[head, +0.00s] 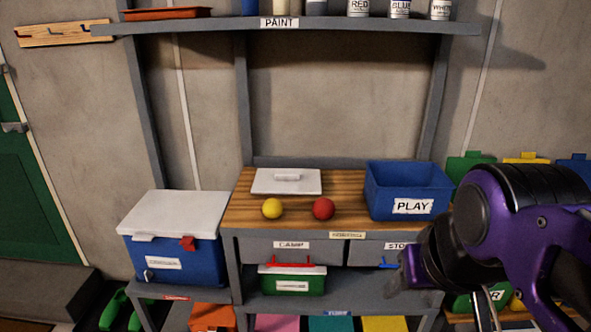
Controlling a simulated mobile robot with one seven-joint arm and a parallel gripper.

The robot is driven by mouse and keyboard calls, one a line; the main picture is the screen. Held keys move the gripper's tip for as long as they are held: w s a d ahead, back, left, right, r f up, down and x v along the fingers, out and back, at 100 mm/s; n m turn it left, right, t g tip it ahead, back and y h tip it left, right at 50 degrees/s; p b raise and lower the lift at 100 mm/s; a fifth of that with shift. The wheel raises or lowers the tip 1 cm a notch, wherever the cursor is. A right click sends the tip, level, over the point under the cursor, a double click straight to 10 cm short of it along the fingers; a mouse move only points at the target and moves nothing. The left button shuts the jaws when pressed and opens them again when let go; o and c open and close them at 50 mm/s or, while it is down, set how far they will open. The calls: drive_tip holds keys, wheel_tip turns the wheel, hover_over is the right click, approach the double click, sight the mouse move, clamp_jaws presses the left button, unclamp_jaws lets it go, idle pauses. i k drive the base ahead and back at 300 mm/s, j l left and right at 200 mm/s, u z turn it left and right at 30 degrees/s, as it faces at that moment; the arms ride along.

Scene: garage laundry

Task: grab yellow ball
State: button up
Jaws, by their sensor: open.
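The yellow ball (272,208) rests on the wooden worktop (240,220), near its front edge and left of the middle. A red ball (323,208) sits to its right with a gap between them. My gripper (397,287) is at the lower right, in front of the bench and below the worktop's level, well to the right of the yellow ball. It is open and I see nothing in it. My purple arm hides part of the bench's right side.
A white lid (287,181) lies behind the balls. A blue bin (408,191) labelled PLAY stands at the worktop's right end. A blue cooler (174,250) with a white lid stands at the left. The PAINT shelf (300,24) with cans is above.

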sight(272, 208)
drive_tip(key=z, duration=0.5)
drive_tip(key=j+z, duration=0.85)
drive_tip(key=k+j+z, duration=0.1)
drive_tip(key=j+z, duration=0.15)
drive_tip(key=j, duration=0.45)
